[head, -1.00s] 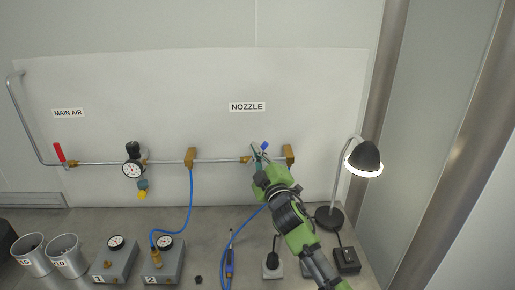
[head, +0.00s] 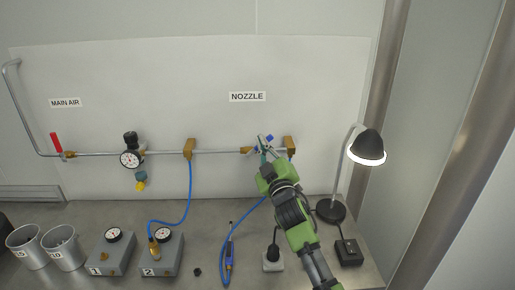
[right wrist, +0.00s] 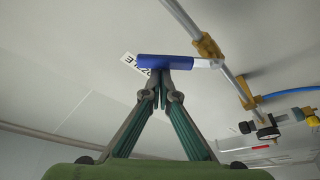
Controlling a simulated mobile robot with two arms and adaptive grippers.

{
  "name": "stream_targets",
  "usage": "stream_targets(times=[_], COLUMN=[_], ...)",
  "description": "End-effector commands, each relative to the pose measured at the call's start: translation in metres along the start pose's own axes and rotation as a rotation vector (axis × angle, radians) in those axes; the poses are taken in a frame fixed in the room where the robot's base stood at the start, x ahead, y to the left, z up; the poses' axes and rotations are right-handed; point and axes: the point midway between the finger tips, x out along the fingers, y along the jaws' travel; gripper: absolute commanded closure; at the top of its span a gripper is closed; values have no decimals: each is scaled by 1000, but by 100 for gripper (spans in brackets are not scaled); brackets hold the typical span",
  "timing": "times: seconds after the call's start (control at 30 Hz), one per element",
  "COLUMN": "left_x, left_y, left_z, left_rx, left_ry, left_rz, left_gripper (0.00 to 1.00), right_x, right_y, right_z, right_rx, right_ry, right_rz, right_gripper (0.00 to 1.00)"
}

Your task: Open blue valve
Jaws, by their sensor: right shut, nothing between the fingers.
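The blue valve handle (head: 269,139) is on the wall pipe below the NOZZLE label, partly hidden by my right gripper (head: 264,147) in the head view. In the right wrist view, the blue handle (right wrist: 165,62) lies crosswise just beyond the tips of my right gripper (right wrist: 162,82). Its pale metal lever joins a brass valve body (right wrist: 207,47), and it sticks out at an angle to the pipe. The fingertips are together with nothing between them. They touch or almost touch the handle; I cannot tell which. My left gripper is not in view.
A lamp (head: 367,144) stands right of my right arm. The red main air handle (head: 56,142) and a regulator with gauge (head: 130,158) are on the pipe at left. A blue hose (head: 190,190) hangs down. Boxes (head: 163,257) and metal cups (head: 62,248) stand on the bench.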

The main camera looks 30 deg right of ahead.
Motion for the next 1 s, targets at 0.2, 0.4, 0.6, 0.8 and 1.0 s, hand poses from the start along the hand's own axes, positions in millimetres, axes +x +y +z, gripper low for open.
stream_targets(times=[0.2, 0.4, 0.6, 0.8, 1.0], left_x=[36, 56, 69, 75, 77], left_y=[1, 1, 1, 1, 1], left_z=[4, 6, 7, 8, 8], left_rx=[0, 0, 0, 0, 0], left_ry=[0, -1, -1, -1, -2], left_rz=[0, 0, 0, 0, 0], left_gripper=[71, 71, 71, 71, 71], right_x=[-7, -10, -13, -16, -17], right_y=[-4, -4, -5, -6, -8], right_z=[19, 30, 39, 45, 48], right_rx=[197, 373, 521, 578, 576], right_ry=[-1, -1, -2, -1, -2], right_rz=[69, 130, 181, 202, 201], right_gripper=[100, 100, 100, 100, 100])
